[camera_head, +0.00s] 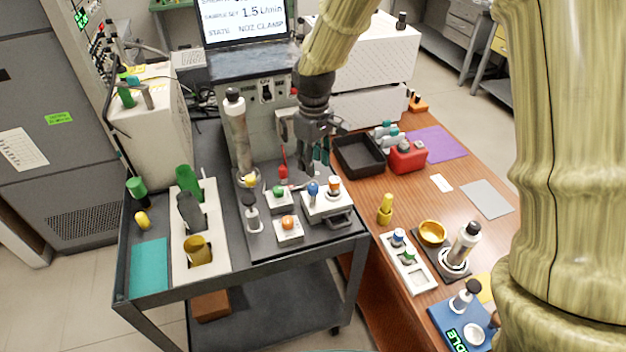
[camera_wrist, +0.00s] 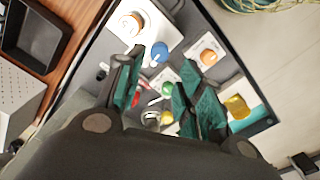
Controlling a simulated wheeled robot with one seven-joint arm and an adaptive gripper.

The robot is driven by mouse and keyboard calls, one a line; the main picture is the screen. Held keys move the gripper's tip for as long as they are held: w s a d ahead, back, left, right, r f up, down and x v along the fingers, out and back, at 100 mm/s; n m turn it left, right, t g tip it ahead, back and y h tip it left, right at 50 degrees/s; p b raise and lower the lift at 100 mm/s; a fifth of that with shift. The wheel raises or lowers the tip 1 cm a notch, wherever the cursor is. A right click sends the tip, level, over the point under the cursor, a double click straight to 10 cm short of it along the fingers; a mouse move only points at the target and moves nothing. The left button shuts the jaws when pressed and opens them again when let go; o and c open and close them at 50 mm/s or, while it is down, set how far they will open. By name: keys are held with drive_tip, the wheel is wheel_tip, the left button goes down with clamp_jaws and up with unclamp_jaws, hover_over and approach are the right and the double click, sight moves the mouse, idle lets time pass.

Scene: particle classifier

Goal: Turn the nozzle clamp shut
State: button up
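A small red upright handle (camera_head: 283,172) stands on the dark cart top, between the tall grey column (camera_head: 240,135) and my gripper; it looks like the nozzle clamp, but I cannot be sure. In the wrist view a red part (camera_wrist: 136,97) shows beside my left finger, next to a pale metal piece (camera_wrist: 152,97). My gripper (camera_head: 318,155) is to the right of the red handle and above the cart top. In the wrist view its two teal fingers (camera_wrist: 160,82) are apart, with nothing held between them. The clamp's lower part is hard to make out.
Blocks with green (camera_head: 278,191), orange (camera_head: 289,222) and blue (camera_head: 313,188) knobs stand close below my gripper. A black tray (camera_head: 360,154) and red box (camera_head: 407,156) lie to the right. The screen (camera_head: 243,20) reads "NOZ CLAMP".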

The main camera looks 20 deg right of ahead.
sight(313, 186)
wheel_tip(313, 186, down, 9)
drive_tip(key=shift+r+p, duration=0.1)
drive_tip(key=shift+p, duration=0.95)
drive_tip(key=shift+w, duration=0.1)
drive_tip(key=shift+c, duration=0.4)
drive_tip(key=c, duration=0.7)
